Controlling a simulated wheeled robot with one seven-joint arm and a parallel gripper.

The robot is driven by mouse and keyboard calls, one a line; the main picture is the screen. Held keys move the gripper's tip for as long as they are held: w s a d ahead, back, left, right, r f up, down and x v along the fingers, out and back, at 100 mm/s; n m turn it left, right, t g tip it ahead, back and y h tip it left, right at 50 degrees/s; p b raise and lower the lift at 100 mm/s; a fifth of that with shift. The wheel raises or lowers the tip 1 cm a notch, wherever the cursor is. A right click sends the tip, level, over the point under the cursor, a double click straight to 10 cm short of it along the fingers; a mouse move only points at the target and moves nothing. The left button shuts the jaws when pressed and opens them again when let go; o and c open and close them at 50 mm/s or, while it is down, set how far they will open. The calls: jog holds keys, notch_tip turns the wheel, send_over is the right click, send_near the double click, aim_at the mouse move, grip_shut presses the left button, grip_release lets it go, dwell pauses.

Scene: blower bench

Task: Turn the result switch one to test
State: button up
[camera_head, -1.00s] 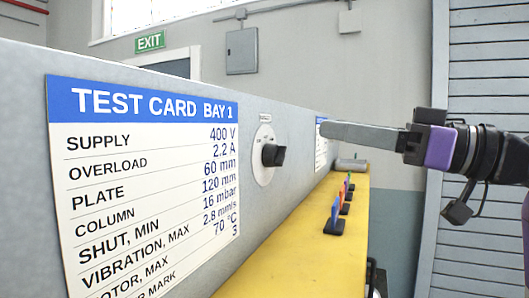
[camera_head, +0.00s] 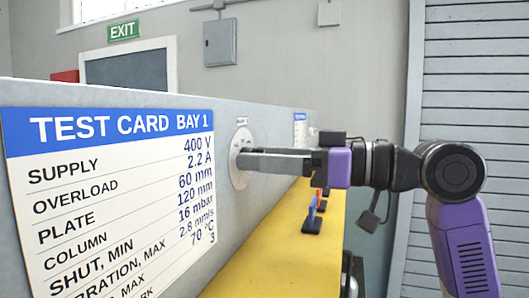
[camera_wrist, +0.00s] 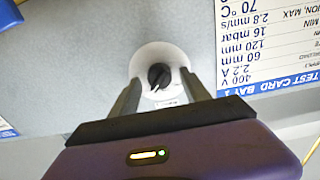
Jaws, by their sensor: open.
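The result switch is a black knob (camera_wrist: 160,76) on a round pale plate (camera_wrist: 153,58) set in the grey panel. In the wrist view the knob lies between and just beyond the two fingers of my gripper (camera_wrist: 160,92), which is open. In the head view the plate (camera_head: 239,178) shows partly behind the fingers, and the knob is hidden by them. My gripper (camera_head: 250,160) points left at the panel there, close to the switch. I cannot tell whether a finger touches the knob. The lettering around the switch is too small to read.
A test card for bay 1 (camera_head: 110,190) is fixed to the panel left of the switch. A yellow bench top (camera_head: 265,265) runs below, with several small coloured pieces on dark bases, one at the front (camera_head: 311,222). Another card (camera_head: 300,130) is farther along the panel.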

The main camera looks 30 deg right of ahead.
jog(key=shift+c, duration=0.4)
grip_shut()
jog(key=shift+f+n+b, duration=0.1)
jog(key=shift+n+b, duration=0.3)
jog(key=shift+b, duration=0.25)
jog(key=n+b, duration=0.7)
jog(key=shift+a+n, duration=0.15)
jog(key=shift+n, duration=0.25)
jog(key=shift+s, duration=0.1)
